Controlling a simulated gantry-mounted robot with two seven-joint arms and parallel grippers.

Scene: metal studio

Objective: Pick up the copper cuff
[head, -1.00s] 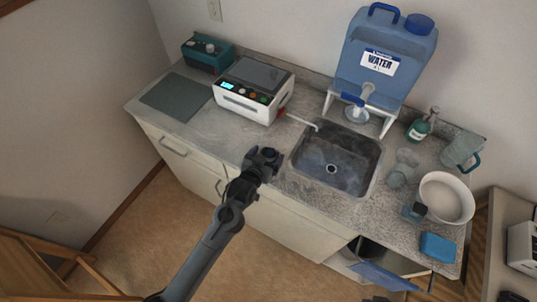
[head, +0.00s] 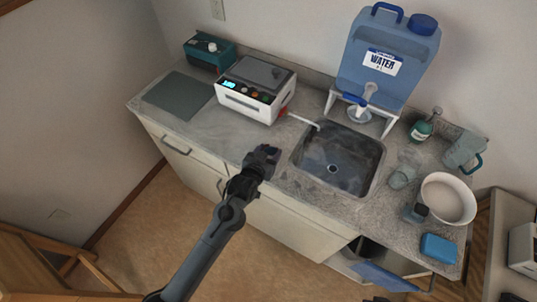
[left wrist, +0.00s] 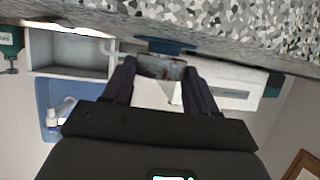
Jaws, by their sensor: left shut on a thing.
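My left gripper (head: 268,152) is over the front edge of the counter, left of the sink. In the head view the piece is too small and dark to make out clearly. I cannot tell whether it touches the counter. My right gripper is not in view.
The grey sink (head: 337,160) lies right of the gripper. A white device (head: 250,105) with a lit display stands behind it. A blue water container (head: 388,55) stands on a white stand. A white bowl (head: 447,199) and blue sponge (head: 439,249) are at right. The front-left counter is clear.

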